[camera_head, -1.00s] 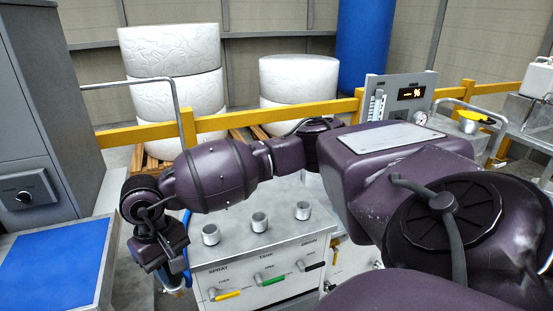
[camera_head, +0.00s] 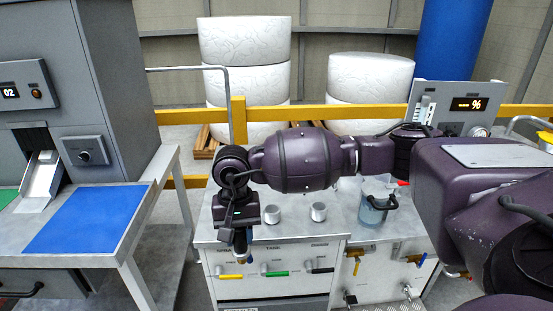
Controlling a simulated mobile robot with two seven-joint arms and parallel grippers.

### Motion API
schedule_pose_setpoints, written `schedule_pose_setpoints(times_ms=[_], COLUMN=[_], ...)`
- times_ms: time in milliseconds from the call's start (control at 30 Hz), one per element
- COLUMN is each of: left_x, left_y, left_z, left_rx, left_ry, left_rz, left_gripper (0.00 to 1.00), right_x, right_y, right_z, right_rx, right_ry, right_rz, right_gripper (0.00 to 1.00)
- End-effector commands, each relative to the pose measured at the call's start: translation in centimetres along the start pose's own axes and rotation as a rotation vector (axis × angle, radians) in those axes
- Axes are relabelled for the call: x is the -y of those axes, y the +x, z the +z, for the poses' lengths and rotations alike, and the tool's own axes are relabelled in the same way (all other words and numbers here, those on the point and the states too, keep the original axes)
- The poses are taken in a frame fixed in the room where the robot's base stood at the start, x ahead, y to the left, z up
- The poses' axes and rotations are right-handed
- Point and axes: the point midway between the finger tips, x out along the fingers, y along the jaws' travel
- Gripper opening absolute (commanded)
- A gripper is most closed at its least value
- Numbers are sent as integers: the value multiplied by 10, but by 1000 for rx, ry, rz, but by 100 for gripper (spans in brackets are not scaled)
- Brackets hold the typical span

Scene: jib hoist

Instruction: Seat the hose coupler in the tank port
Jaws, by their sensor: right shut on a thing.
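My right gripper (camera_head: 240,236) points down over the front edge of the grey valve cabinet (camera_head: 292,232). It is shut on the hose coupler (camera_head: 241,256), a small piece with blue and brass tones that shows below the fingers. The coupler hangs in front of the cabinet face, apart from the ports as far as I can tell. The tank port (camera_head: 273,214), a short metal cylinder, stands on the cabinet top, right of the gripper. The drain port (camera_head: 319,211) stands further right. The spray port is hidden behind my gripper. My left gripper is out of view.
Yellow (camera_head: 230,277), green (camera_head: 275,273) and black (camera_head: 321,270) handles line the cabinet front. A clear jug (camera_head: 374,209) stands to the right, behind my forearm. A bench with a blue mat (camera_head: 88,220) is at left. A yellow rail (camera_head: 180,116) runs behind.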

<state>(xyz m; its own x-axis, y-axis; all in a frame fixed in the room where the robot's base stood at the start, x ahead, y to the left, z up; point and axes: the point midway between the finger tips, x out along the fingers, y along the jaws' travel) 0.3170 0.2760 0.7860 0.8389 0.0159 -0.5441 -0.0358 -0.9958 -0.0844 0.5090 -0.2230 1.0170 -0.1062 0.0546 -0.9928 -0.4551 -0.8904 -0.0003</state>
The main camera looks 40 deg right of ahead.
Motion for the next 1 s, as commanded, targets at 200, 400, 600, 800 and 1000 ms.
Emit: schedule_pose_setpoints(times_ms=[200,400,600,800,1000], left_x=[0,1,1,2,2], left_y=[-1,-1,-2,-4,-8], left_z=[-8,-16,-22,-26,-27], left_rx=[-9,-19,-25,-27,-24], left_ry=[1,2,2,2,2], left_rz=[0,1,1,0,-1], left_gripper=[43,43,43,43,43], right_x=[-5,-11,-18,-25,-34], right_y=[-14,-24,-34,-44,-54], right_z=[-22,-40,-58,-74,-90], right_rx=[0,1,0,1,1], right_ry=[454,860,1254,1640,2022], right_rz=[-57,-107,-155,-201,-247], right_gripper=[5,5,5,5,5])
